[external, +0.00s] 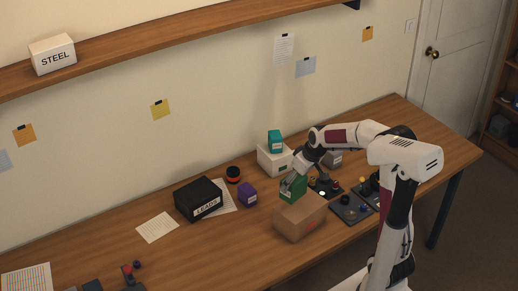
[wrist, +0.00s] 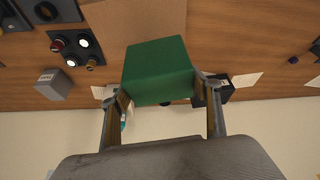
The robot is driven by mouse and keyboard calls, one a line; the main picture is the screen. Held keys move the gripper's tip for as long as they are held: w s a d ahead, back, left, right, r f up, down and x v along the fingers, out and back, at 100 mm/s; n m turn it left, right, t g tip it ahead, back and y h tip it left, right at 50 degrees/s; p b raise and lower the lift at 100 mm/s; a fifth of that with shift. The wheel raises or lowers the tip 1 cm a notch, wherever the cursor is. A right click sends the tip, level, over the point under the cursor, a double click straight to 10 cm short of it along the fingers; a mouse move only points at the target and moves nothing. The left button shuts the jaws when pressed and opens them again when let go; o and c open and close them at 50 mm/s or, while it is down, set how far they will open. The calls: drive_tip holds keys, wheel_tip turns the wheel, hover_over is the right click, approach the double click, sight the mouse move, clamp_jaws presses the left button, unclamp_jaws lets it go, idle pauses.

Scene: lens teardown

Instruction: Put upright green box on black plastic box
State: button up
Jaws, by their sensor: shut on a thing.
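The green box (external: 293,188) is between the fingers of my gripper (external: 291,180), which is shut on it. In the wrist view the green box (wrist: 158,68) fills the space between the two fingertips (wrist: 161,86). It looks roughly upright in the external view; its lower part is hidden behind the cardboard box, so I cannot tell whether it touches the table. The black plastic box (external: 198,196), labelled LEADS, stands on the table to the left, apart from my gripper. Its top looks bare. In the wrist view a dark box (wrist: 224,91) shows partly behind the right finger.
A cardboard box (external: 300,218) stands just in front of the green box. A white box (external: 268,162) with a teal box (external: 274,146) on top is behind it. A purple box (external: 247,195) and a dark-orange cylinder (external: 233,174) stand towards the black box. Control panels (external: 350,209) lie right.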

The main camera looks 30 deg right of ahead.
drive_tip(key=shift+s+d+f+m+h, duration=0.1)
drive_tip(key=shift+d+m+h, duration=0.4)
drive_tip(key=shift+m, duration=0.6)
drive_tip(key=shift+s+d+f+m+h, duration=0.1)
drive_tip(key=shift+d+m+h, duration=0.4)
drive_tip(key=shift+m, duration=0.6)
drive_tip(key=shift+d+r+m+h, duration=0.1)
drive_tip(key=shift+d+m+h, duration=0.2)
drive_tip(key=shift+m, duration=0.7)
drive_tip(key=shift+a, duration=0.1)
drive_tip(key=shift+w+a+r, duration=0.1)
drive_tip(key=shift+w+a, duration=0.1)
drive_tip(key=shift+a, duration=1)
drive_tip(key=w+a+f+n+y, duration=0.1)
drive_tip(key=w+a+f+n, duration=0.2)
drive_tip(key=w+a, duration=0.8)
wheel_tip(320, 180, down, 3)
drive_tip(key=shift+w+a+r+n, duration=0.2)
drive_tip(key=shift+a+n, duration=0.2)
drive_tip(key=shift+a, duration=0.65)
drive_tip(key=shift+f, duration=0.15)
